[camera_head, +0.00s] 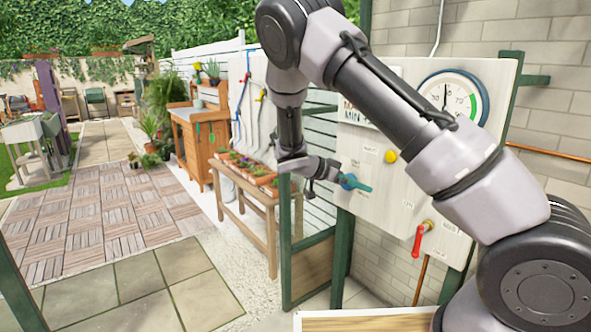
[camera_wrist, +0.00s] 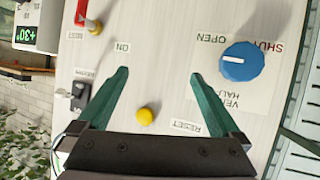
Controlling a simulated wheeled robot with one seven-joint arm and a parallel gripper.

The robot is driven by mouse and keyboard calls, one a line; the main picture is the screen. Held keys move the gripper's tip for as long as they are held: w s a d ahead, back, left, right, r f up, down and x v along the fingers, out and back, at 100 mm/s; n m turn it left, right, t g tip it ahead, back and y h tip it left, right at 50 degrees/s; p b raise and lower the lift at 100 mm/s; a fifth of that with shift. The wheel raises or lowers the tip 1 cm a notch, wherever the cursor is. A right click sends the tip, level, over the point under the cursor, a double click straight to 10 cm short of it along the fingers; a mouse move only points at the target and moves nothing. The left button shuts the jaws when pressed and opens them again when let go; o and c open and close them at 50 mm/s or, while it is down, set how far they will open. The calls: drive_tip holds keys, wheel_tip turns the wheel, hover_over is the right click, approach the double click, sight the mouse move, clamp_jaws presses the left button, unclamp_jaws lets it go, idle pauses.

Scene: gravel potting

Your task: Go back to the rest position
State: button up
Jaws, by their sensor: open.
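My gripper (camera_wrist: 159,75) is open in the wrist view, its two green fingers spread with nothing between the tips. It faces a pale control panel (camera_wrist: 160,30), which appears upside down there. A blue knob (camera_wrist: 241,62) with a white mark sits to the right of the fingers, apart from them in the picture. A yellow button (camera_wrist: 145,115) shows between the fingers, nearer the palm. In the head view my arm reaches out in front of the panel (camera_head: 375,215), and the gripper end is beside the blue knob (camera_head: 347,181), small and partly hidden.
The panel also bears a red lever (camera_head: 419,238), a yellow knob (camera_head: 390,156) and a round dial (camera_head: 447,98). A wooden bench with potted plants (camera_head: 245,170) stands left of the green frame (camera_head: 285,240). Paved ground (camera_head: 140,290) at the left is clear.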

drive_tip(key=s+d+r+n+t+y, duration=0.1)
drive_tip(key=s+r+n+y, duration=0.2)
drive_tip(key=s+r, duration=0.6)
drive_tip(key=s+d+r+n+t+y, duration=0.1)
drive_tip(key=s+d+r+n+y, duration=0.1)
drive_tip(key=s+r+y, duration=0.4)
drive_tip(key=s+d+r+n+t+y, duration=0.1)
drive_tip(key=s+r+n+y, duration=0.3)
drive_tip(key=s+r, duration=0.8)
drive_tip(key=shift+s+d+r+y, duration=0.2)
drive_tip(key=shift+s+d+y, duration=0.35)
drive_tip(key=shift+d, duration=0.2)
drive_tip(key=shift+w, duration=0.1)
drive_tip(key=shift+c, duration=0.3)
